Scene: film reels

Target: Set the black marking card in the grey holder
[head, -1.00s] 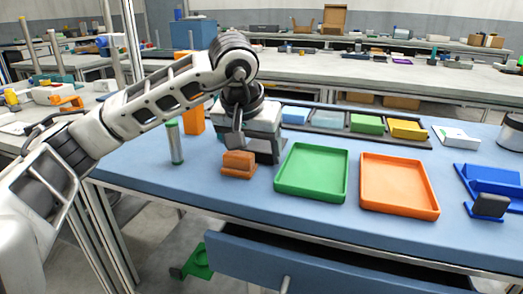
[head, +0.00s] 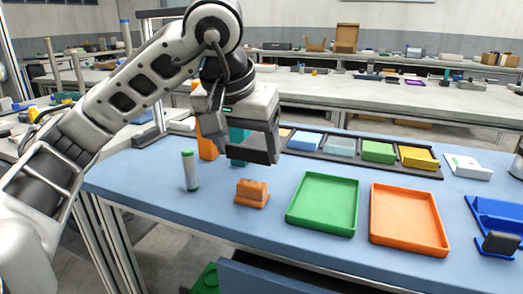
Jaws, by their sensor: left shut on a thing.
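My left gripper (head: 262,150) is raised above the blue table, behind and above the orange block-like stand (head: 252,193). Its dark jaws are shut, and the black marking card in them is hard to tell apart from the dark fingers. I cannot make out a grey holder for certain. A dark slab (head: 500,243) stands tilted in front of a blue stand (head: 497,212) at the right edge. My right gripper is not in view.
A green tray (head: 323,232) and an orange tray (head: 408,250) lie mid-table. A green-topped cylinder (head: 190,170) stands at left. Behind the trays is a dark rack (head: 345,158) with several coloured boxes. A white box (head: 468,167) is right of it. An open drawer (head: 300,280) juts below the table.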

